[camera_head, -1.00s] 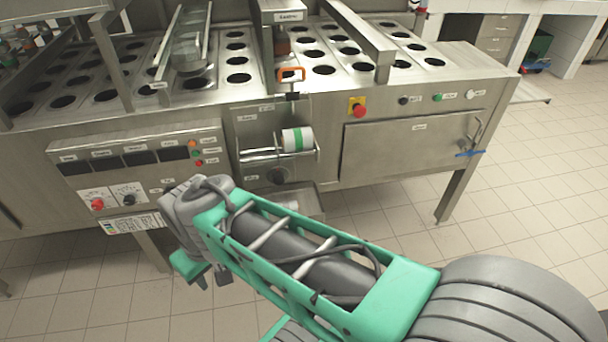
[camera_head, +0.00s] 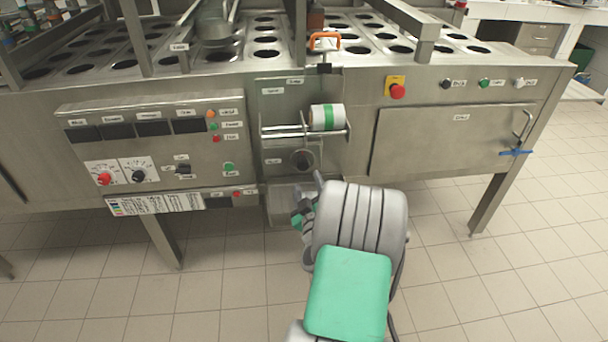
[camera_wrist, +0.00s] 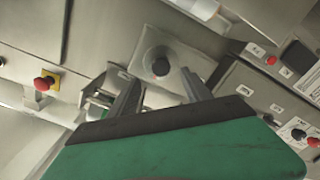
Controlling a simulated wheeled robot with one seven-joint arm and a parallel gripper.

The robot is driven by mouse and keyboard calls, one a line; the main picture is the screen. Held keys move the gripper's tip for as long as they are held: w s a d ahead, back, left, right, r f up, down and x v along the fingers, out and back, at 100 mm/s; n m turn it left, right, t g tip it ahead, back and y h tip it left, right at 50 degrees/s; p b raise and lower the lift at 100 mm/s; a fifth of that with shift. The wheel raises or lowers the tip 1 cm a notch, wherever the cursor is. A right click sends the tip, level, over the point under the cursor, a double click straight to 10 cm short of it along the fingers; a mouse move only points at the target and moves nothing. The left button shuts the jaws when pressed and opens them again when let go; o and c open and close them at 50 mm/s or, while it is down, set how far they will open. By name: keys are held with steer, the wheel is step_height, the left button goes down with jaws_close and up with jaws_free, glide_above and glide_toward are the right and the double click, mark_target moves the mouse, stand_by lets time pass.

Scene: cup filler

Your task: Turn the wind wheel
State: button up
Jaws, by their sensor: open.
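The likely wind wheel is a round black knob (camera_head: 302,160) on the steel panel below the white and green roll. I cannot read its label. In the head view my gripper (camera_head: 308,200) is just below the knob and partly hidden by my own arm. It appears to be apart from the knob.
The white and green roll (camera_head: 326,117) sits on rods above the knob. A red button on a yellow plate (camera_head: 397,91) is to the right, and a control panel (camera_head: 155,150) with knobs is to the left. A cabinet door (camera_head: 450,140) has a blue-tipped handle. Tiled floor below is open.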

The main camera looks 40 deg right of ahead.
mark_target(303, 167)
steer(key=shift+p+x, duration=1.1)
steer(key=shift+x, duration=2.5)
steer(key=shift+a, duration=0.1)
steer(key=shift+c, duration=0.6)
jaws_close()
